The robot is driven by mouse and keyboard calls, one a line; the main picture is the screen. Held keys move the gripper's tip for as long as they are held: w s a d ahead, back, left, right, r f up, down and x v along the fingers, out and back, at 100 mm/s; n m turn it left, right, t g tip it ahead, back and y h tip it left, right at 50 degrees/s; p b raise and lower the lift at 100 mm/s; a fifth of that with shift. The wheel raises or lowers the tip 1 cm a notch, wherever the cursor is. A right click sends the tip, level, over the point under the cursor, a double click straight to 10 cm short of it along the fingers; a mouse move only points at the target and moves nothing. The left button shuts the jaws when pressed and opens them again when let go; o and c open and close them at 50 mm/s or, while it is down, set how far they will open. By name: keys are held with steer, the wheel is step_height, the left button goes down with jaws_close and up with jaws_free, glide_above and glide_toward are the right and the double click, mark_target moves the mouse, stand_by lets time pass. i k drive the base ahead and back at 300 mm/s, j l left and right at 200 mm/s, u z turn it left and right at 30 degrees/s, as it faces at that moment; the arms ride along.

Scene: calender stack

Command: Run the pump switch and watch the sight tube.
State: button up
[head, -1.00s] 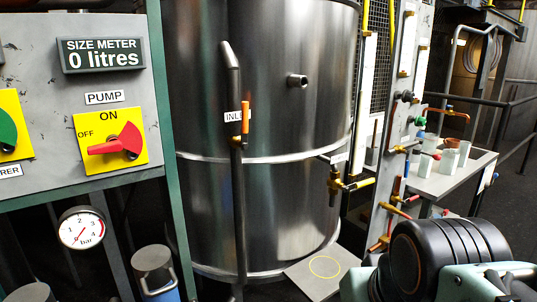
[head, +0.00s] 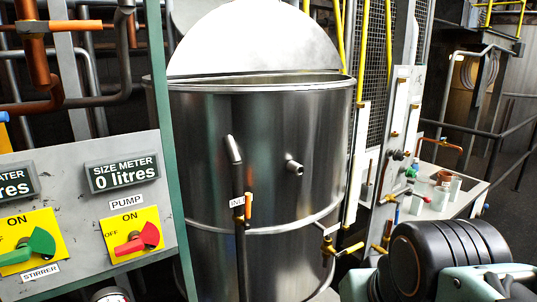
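The pump switch (head: 134,243) is a red rotary handle on a yellow plate, on the grey panel at lower left in the head view. Its handle points left, toward OFF. The size meter (head: 123,174) above it reads 0 litres. I cannot tell for certain which part is the sight tube; a tall pale strip with brass fittings (head: 356,165) stands at the right of the steel tank (head: 280,130), and no liquid level can be made out in it. My gripper is not in view; only part of my arm shows at lower right.
A green stirrer switch (head: 30,247) sits left of the pump switch. A pipe labelled inlet with an orange-handled valve (head: 248,207) runs up the tank's front. A bench (head: 472,190) with small containers stands at right.

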mark_target(150, 234)
steer(key=u, duration=1.35)
